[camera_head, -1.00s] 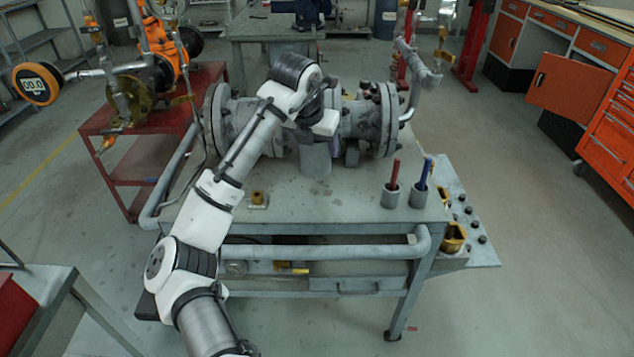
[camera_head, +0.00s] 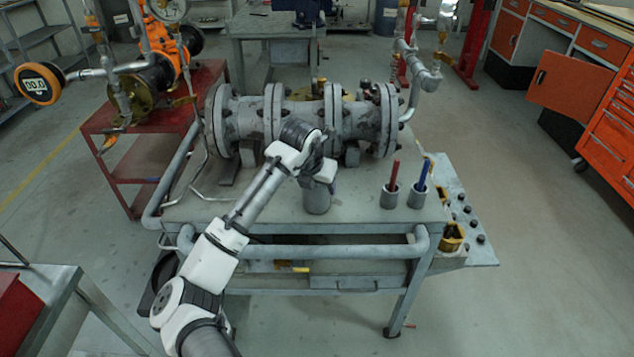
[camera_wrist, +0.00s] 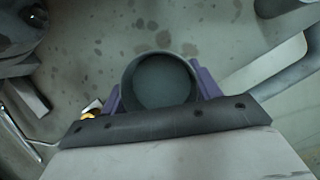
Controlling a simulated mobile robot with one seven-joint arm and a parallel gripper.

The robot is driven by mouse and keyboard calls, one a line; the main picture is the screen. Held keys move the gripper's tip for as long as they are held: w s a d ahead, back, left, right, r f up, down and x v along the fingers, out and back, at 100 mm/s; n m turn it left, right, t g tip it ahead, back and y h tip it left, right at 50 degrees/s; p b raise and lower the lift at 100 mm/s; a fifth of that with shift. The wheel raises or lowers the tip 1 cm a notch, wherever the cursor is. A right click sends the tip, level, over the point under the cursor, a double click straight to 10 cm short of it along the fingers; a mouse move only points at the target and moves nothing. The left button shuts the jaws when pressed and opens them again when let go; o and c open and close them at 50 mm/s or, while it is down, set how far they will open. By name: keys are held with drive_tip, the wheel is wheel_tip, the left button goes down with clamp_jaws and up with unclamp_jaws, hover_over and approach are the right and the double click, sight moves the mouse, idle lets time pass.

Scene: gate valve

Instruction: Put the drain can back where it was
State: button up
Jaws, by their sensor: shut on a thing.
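The drain can (camera_head: 317,202) is a plain grey cylinder near the front edge of the grey table (camera_head: 350,205), in front of the gate valve assembly (camera_head: 300,120). My gripper (camera_head: 318,180) is shut on it from above. In the wrist view the can (camera_wrist: 162,82) stands between the purple fingers of my gripper (camera_wrist: 160,90), its round mouth open towards the camera and its inside dark and seemingly empty. It looks upright. I cannot tell whether its base touches the tabletop.
Two small grey cups stand to the right, one with a red stick (camera_head: 389,198) and one with a blue stick (camera_head: 418,196). A rail (camera_head: 320,252) runs along the table's front. A bent thin pipe lies at the left. The tabletop between can and cups is clear.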

drive_tip(key=o, duration=0.9)
drive_tip(key=shift+f, duration=0.2)
drive_tip(key=o, duration=0.5)
drive_tip(key=shift+r, duration=0.1)
drive_tip(key=shift+r, duration=0.2)
drive_tip(key=b+v, duration=0.2)
drive_tip(key=v, duration=1)
drive_tip(key=shift+f, duration=0.1)
